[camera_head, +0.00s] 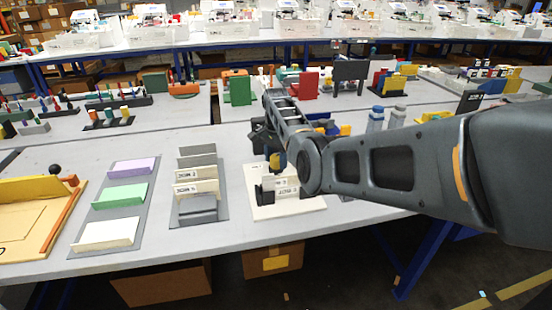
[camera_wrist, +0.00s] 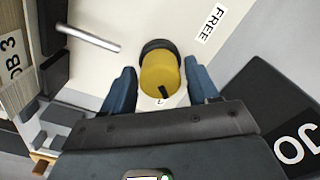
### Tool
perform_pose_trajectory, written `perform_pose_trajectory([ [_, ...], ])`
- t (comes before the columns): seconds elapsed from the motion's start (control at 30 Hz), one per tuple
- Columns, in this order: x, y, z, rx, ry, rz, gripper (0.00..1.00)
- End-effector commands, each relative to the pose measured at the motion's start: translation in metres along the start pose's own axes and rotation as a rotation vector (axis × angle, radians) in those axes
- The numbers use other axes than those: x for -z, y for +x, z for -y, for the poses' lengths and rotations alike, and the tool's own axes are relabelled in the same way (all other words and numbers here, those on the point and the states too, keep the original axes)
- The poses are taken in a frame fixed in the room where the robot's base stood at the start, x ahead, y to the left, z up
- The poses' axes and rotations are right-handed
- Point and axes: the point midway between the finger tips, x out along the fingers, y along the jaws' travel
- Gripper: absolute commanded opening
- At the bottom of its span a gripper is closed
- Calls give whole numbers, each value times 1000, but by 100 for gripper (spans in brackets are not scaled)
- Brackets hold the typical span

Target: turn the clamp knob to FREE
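The clamp knob (camera_wrist: 158,76) is yellow with a dark collar and a short black pointer mark, seen in the wrist view on a pale panel. The printed FREE label (camera_wrist: 212,23) is up and right of it. The pointer mark faces down towards my gripper's palm, not the FREE label. My gripper (camera_wrist: 162,80) has its blue fingers on either side of the knob, with narrow gaps and no clear contact. In the head view my gripper is over the pen plotter's cream base (camera_head: 310,206), and my arm hides part of it.
A thin metal rod (camera_wrist: 88,37) lies left of the knob. A dark plate with white letters (camera_wrist: 290,145) is at the lower right.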

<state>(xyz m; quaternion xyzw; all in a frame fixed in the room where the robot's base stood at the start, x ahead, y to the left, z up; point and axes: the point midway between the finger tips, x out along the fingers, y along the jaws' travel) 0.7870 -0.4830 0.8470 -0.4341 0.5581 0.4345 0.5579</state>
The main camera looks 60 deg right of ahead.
Motion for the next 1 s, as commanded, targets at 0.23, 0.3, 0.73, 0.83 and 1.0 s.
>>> perform_pose_trajectory([
  [0.23, 0, 0, 0, 0, 0, 0, 35],
  [0.3, 0, 0, 0, 0, 0, 0, 28],
  [0.73, 0, 0, 0, -1, -29, 0, 13],
  [0.83, 0, -1, 0, -1, -68, 0, 13],
  [1.0, 0, -1, 0, -1, -177, 0, 13],
])
